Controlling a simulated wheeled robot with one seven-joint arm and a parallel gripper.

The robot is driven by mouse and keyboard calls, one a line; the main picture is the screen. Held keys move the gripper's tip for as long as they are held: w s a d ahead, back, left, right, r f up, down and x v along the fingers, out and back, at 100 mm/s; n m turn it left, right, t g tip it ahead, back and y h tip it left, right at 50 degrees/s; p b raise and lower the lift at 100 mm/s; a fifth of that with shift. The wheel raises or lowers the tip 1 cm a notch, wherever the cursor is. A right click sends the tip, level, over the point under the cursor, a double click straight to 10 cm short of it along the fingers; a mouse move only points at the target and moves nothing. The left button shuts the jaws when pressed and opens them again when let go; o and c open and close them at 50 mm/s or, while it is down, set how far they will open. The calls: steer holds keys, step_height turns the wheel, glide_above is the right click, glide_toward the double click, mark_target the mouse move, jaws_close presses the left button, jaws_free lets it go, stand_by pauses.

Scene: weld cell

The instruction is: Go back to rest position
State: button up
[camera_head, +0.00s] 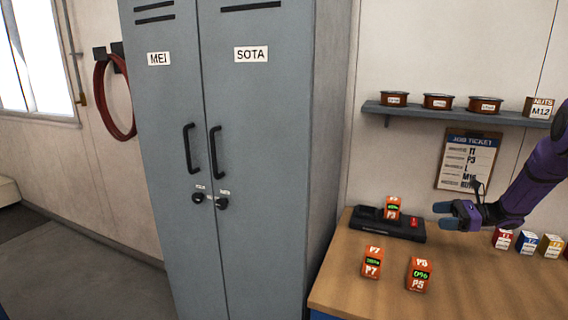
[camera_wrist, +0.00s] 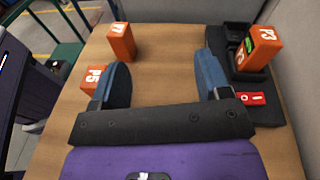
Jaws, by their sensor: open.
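My gripper (camera_head: 443,216) is at the end of my purple arm, above the bench to the right of the charger in the head view. Its two blue fingers are apart, and the gap between them (camera_wrist: 163,76) is empty in the wrist view. An orange battery marked P3 (camera_head: 393,207) stands in the black charger (camera_head: 375,228); it also shows at the right of the wrist view (camera_wrist: 258,54). Orange batteries P7 (camera_head: 372,262) and P5 (camera_head: 419,275) stand on the bench. In the wrist view, the left finger partly hides P5 (camera_wrist: 92,79).
The wooden bench (camera_head: 480,290) is clear at its front right. Several coloured boxes (camera_head: 526,242) stand behind my arm. A job ticket clipboard (camera_head: 468,162) and a shelf (camera_head: 415,112) with tins are on the wall. Tall grey lockers (camera_head: 255,150) stand left of the bench.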

steer(key=s+a+r+n+g+h, duration=0.4)
steer(key=s+a+r+n+h, duration=0.5)
steer(key=s+a+r, duration=0.9)
steer(key=s+r+n+t+h, duration=0.2)
steer(key=s+n, duration=0.3)
steer(key=s, duration=0.6)
steer(key=s+r+n+t+h, duration=0.2)
steer(key=s+r+n+h, duration=0.2)
steer(key=s, duration=0.8)
steer(key=shift+s+n+t+h, duration=0.15)
steer(key=shift+n+t+h, duration=0.2)
steer(key=shift+n, duration=0.55)
